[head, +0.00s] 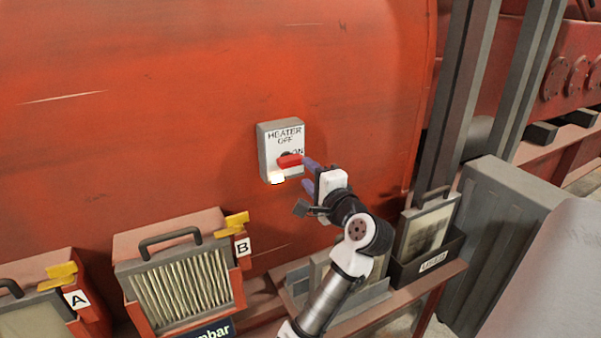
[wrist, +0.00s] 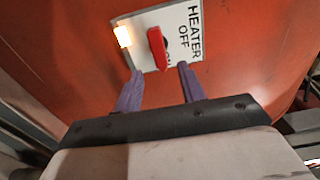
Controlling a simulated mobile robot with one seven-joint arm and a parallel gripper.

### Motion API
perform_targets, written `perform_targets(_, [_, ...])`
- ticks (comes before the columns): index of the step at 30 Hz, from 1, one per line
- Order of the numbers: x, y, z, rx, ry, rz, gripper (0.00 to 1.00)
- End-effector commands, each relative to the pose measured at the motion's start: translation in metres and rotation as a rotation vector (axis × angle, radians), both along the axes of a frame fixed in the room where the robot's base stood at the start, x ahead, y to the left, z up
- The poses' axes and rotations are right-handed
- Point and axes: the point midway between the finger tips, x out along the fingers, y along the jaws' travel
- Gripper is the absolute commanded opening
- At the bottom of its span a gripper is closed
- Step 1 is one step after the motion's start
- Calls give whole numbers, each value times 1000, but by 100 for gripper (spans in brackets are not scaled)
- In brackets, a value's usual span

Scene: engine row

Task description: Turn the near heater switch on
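The heater switch is a grey box with a white plate (head: 270,145) on the red engine side, marked HEATER, OFF at the top and ON at the right. Its red handle (head: 290,160) points to the right, towards ON, and also shows in the wrist view (wrist: 157,48). The lamp (head: 277,180) at the plate's lower left glows, also in the wrist view (wrist: 123,36). My gripper (head: 307,173) is open, just right of the plate. In the wrist view its two purple fingers lie either side of the handle's end, with gaps visible. The handle partly hides the ON mark.
Below stand two filter boxes with handles and yellow latches, A (head: 75,299) and B (head: 242,246). A dark bin (head: 432,264) holds a filter at the right. Grey posts (head: 460,90) rise right of the engine side. The red surface around the switch is clear.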

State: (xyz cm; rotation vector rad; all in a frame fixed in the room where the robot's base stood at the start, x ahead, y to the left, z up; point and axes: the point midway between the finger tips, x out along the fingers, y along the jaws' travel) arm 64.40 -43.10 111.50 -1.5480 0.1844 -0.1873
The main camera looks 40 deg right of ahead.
Motion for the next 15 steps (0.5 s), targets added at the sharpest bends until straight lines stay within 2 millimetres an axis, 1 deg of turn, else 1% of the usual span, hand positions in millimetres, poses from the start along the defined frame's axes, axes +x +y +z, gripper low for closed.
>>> perform_targets(1, [-13, 2, -3, -3, -2, -3, 40])
perform_targets(3, [-28, 6, -3, -2, -1, -4, 40])
perform_targets(7, [-51, 12, -3, -2, 0, -3, 40])
perform_targets(12, [-69, 17, -1, 0, 0, 0, 40])
perform_targets(15, [-73, 18, 0, 1, 0, 0, 40])
